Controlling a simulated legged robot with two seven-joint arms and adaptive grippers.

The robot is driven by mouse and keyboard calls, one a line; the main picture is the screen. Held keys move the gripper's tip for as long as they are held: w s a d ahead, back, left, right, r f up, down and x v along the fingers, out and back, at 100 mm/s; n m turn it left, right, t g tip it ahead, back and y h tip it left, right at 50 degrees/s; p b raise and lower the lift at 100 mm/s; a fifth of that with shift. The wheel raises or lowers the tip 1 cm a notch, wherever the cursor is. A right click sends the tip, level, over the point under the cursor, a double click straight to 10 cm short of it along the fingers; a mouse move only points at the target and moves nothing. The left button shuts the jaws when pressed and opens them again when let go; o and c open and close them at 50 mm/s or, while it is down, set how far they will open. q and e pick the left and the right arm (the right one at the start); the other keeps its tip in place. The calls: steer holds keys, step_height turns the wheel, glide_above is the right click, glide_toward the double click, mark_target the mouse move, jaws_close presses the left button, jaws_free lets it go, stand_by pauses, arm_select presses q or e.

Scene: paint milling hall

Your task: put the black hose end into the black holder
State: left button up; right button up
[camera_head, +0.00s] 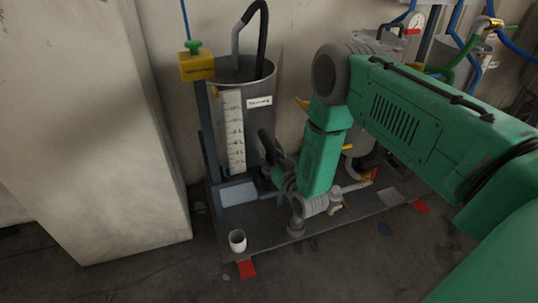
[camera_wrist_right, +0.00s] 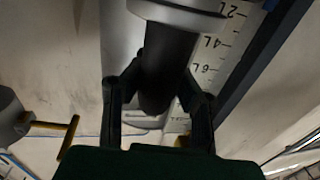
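A black hose (camera_head: 262,38) loops over the top of the grey tank (camera_head: 262,118), and its lower part is hidden behind the tank rim. My right gripper (camera_head: 272,170) is low in front of the tank. In the right wrist view its two fingers (camera_wrist_right: 160,88) stand on either side of a thick black cylinder (camera_wrist_right: 170,62) with a pale grey collar (camera_wrist_right: 182,12). I cannot tell whether this cylinder is the hose end or the holder, nor whether the fingers press on it. In the head view a tilted dark shape (camera_head: 267,146) shows above the gripper. My left gripper is out of view.
A white scale strip (camera_head: 234,130) runs down the tank's front. A blue post carries a yellow box (camera_head: 196,66). A white cup (camera_head: 237,240) stands at the platform's front corner. A pale block (camera_head: 95,130) fills the left. Pipes and valves (camera_head: 360,165) stand right.

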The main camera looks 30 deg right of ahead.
steer(key=shift+f, duration=0.1)
stand_by(0.3)
steer(key=o, duration=0.6)
steer(key=shift+s, duration=0.1)
steer(key=s, duration=0.8)
steer(key=s+a, duration=0.1)
steer(key=s, duration=0.2)
steer(key=shift+s, duration=0.4)
